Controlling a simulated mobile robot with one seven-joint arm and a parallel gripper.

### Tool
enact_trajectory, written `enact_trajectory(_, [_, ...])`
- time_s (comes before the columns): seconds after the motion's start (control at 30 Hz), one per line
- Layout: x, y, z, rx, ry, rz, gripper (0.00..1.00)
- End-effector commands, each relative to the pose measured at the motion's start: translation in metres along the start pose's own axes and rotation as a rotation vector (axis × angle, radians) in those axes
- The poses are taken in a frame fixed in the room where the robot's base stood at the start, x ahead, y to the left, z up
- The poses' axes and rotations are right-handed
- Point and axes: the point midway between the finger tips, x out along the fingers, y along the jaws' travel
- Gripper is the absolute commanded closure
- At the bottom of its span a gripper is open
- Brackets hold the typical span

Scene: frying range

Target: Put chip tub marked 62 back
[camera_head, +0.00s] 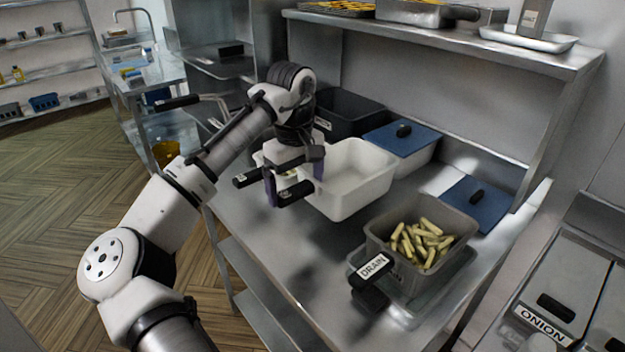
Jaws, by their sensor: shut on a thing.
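An empty-looking white tub (352,191) with a black front handle (296,192) is at the middle of the steel counter. My gripper (294,180), with purple fingers, is at its left end, one finger on each side of the handle, and is shut on it. I cannot tell whether the tub touches the counter. A second white tub (258,158) is partly hidden behind my gripper; its black handle (246,178) sticks out to the left. No number 62 is readable on either tub.
A grey tub of chips (388,235) marked DRAIN stands at the front right in a clear tray. Blue lids (402,140) and a dark bin (349,112) are behind. A shelf (455,45) overhangs the back. The counter's front left is clear.

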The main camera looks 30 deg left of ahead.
Motion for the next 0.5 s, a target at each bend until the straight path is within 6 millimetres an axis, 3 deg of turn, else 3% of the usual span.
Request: enact_trajectory(0.5, [0.051,-0.001,0.0,0.0,0.001,0.0,0.56])
